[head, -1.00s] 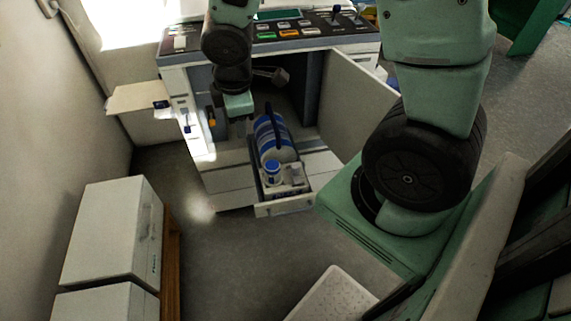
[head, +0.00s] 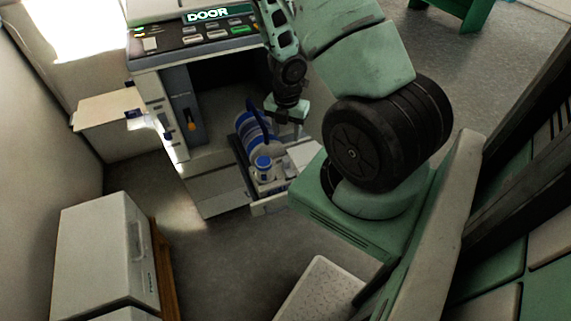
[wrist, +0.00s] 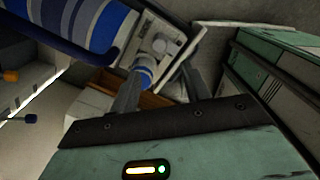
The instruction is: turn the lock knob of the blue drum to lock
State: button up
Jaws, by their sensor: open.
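The blue drum (head: 246,132), blue with white bands, lies in a pulled-out tray (head: 270,207) at the front of the white machine. In the wrist view the drum (wrist: 90,25) fills the upper left. A small white cylinder with a blue top (head: 263,163) stands at the tray's front end; it also shows in the wrist view (wrist: 143,72). I cannot tell whether it is the lock knob. My gripper (head: 284,112) is above and right of the drum. In the wrist view my gripper (wrist: 160,82) has its fingers apart, with the cylinder beyond them; contact is unclear.
The machine's panel (head: 205,35) has coloured buttons and a display reading "DOOR". An orange lever (head: 191,126) is inside the left of its opening. A side shelf (head: 105,112) juts out left. White boxes (head: 95,245) stand front left. Floor between is clear.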

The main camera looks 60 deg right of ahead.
aim_at(286, 159)
notch_tip(286, 159, down, 13)
jog(key=b, duration=0.6)
jog(key=shift+r+b, duration=0.1)
jog(key=shift+b, duration=0.25)
jog(key=c, duration=1)
